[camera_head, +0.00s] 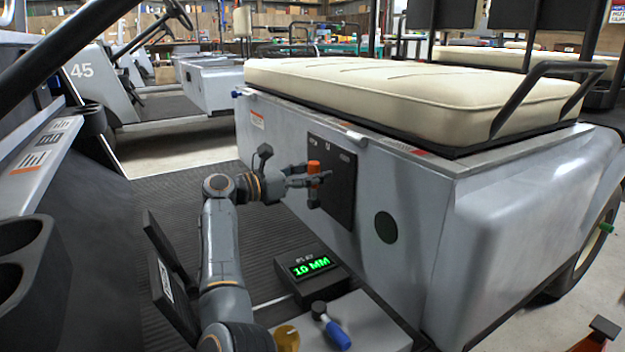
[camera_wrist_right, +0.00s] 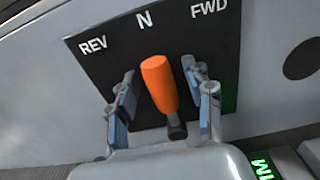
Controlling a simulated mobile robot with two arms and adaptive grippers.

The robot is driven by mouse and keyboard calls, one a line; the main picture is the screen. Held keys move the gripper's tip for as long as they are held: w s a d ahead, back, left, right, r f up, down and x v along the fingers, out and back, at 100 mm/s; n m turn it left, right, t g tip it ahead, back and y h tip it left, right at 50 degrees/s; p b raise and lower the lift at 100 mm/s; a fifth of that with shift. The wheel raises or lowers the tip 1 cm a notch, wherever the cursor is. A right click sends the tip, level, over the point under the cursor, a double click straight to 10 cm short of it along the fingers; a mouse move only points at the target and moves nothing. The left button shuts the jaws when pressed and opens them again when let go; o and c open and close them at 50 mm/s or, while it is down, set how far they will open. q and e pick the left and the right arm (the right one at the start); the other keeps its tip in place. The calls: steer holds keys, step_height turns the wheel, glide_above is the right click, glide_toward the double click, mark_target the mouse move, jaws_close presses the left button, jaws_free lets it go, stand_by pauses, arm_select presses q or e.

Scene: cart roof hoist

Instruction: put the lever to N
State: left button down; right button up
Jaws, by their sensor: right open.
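The orange lever (camera_head: 314,171) stands out from a black plate (camera_head: 340,196) on the cart's grey side panel. In the right wrist view, the lever (camera_wrist_right: 158,82) points up toward the N mark (camera_wrist_right: 145,20), between REV (camera_wrist_right: 93,47) on the left and FWD (camera_wrist_right: 209,10) on the right. My right gripper (camera_head: 306,180) is at the lever. In the wrist view my right gripper (camera_wrist_right: 162,92) is open, one finger on each side of the lever, with a gap showing on both sides. My left gripper is out of view.
A cream seat (camera_head: 420,88) with a black armrest (camera_head: 540,95) is above the panel. A box with a green "10 MM" display (camera_head: 310,266) and a blue-handled tool (camera_head: 336,332) are below the lever. The ribbed floor (camera_head: 180,200) is open to the left.

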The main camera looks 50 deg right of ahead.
step_height(320, 180, up, 8)
steer(key=shift+r, duration=0.25)
steer(key=shift+a, duration=0.1)
stand_by(0.5)
